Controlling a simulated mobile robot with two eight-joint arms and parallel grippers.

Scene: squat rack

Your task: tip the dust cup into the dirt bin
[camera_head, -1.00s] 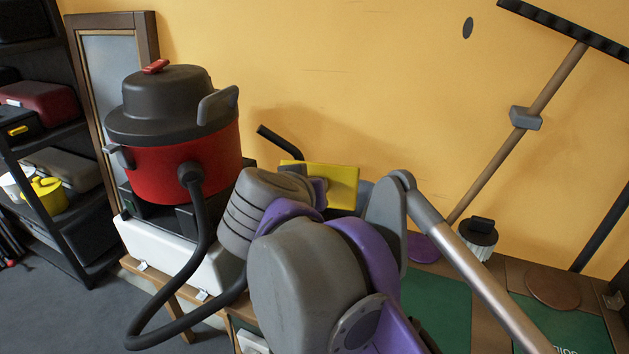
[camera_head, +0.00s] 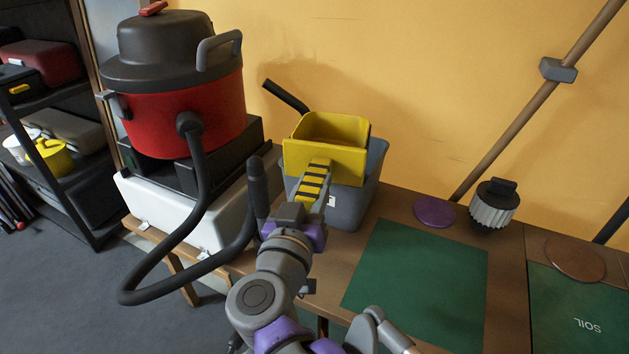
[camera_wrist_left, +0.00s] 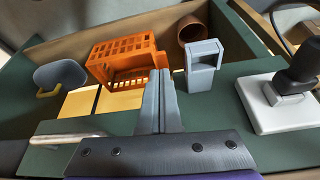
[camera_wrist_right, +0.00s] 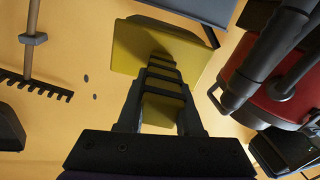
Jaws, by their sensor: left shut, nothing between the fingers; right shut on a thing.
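The yellow dust cup (camera_head: 300,156) sits over the mouth of the grey dirt bin (camera_head: 352,212) in the head view, its open top facing up. It looks roughly level; I cannot tell whether it touches the bin's rim. Its black-striped yellow handle (camera_head: 313,182) points toward me. My right gripper (camera_head: 306,204) is shut on this handle. The right wrist view shows the cup (camera_wrist_right: 150,45) beyond the fingers (camera_wrist_right: 160,103), with part of a grey surface behind it. Inside of the bin is hidden. My left gripper (camera_wrist_left: 157,80) is shut and empty in the left wrist view.
A red-and-black vacuum (camera_head: 180,110) with a black hose (camera_head: 135,291) stands left of the bin. A green mat (camera_head: 420,275), purple disc (camera_head: 434,212) and pleated filter (camera_head: 493,212) lie right. The left wrist view shows an orange basket (camera_wrist_left: 118,55) and grey box (camera_wrist_left: 203,62).

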